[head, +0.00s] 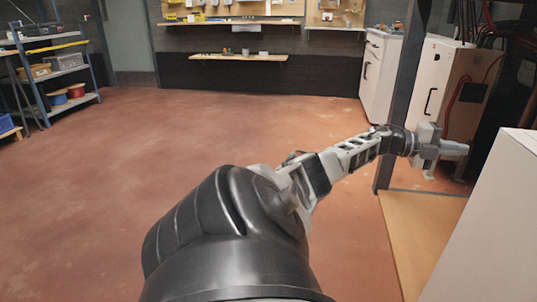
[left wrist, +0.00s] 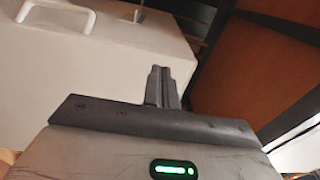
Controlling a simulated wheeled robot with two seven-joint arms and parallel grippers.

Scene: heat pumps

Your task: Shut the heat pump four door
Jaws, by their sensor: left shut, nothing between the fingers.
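My left arm reaches across the head view to the right, and its left gripper (head: 460,149) is shut and empty. The gripper is in front of a white cabinet (head: 430,92) with a dark bar handle and red hoses beside it. The left wrist view shows the shut fingers (left wrist: 163,82) against a pale panel with a white handle (left wrist: 57,14); a brown panel (left wrist: 262,65) is on the right. I cannot tell which surface is the door of heat pump four, or whether the fingers touch anything. My right gripper is out of view.
A large white panel (head: 490,235) fills the lower right, beside a wooden board (head: 420,225). A dark post (head: 398,95) stands by the arm. Another white cabinet (head: 372,75) is farther back. Shelving (head: 62,45) stands at the left; the reddish floor (head: 200,130) is clear.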

